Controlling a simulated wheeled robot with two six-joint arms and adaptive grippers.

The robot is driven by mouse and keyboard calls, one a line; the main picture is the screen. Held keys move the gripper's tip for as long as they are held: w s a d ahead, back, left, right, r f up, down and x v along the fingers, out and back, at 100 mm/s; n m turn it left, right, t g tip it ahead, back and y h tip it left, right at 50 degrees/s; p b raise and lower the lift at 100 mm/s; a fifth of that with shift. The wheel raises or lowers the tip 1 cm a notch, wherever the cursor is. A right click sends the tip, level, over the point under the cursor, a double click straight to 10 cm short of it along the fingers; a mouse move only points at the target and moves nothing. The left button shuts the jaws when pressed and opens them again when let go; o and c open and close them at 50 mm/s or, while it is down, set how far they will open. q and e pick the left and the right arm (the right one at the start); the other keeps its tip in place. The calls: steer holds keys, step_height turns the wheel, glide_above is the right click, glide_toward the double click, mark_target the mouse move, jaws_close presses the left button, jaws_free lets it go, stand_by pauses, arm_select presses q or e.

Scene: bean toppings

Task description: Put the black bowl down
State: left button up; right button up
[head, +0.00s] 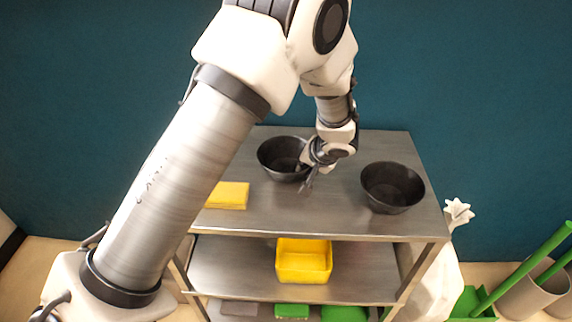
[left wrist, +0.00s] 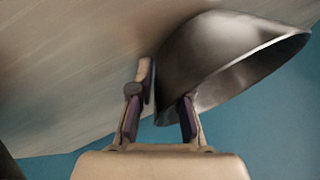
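One black bowl (head: 279,158) is at the back left of the metal cart's top shelf (head: 300,215). My left gripper (head: 308,180) is at this bowl's right side. In the left wrist view the bowl (left wrist: 205,50) has its wall between the two fingers of the gripper (left wrist: 168,105), one finger outside and one at the inner side of the rim. The fingers look closed on the wall. I cannot tell whether the bowl's base touches the shelf. A second black bowl (head: 392,187) stands upright at the right of the top shelf. My right gripper is not in view.
A yellow block or cloth (head: 228,195) lies at the shelf's front left. A yellow bin (head: 304,262) is on the shelf below, with green items (head: 292,311) lower still. Free shelf lies between the bowls and at the front. A teal wall (head: 480,90) stands behind.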

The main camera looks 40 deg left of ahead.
arm_select(q)
steer(key=shift+d+r, duration=0.1)
steer(key=shift+s, duration=0.1)
jaws_close()
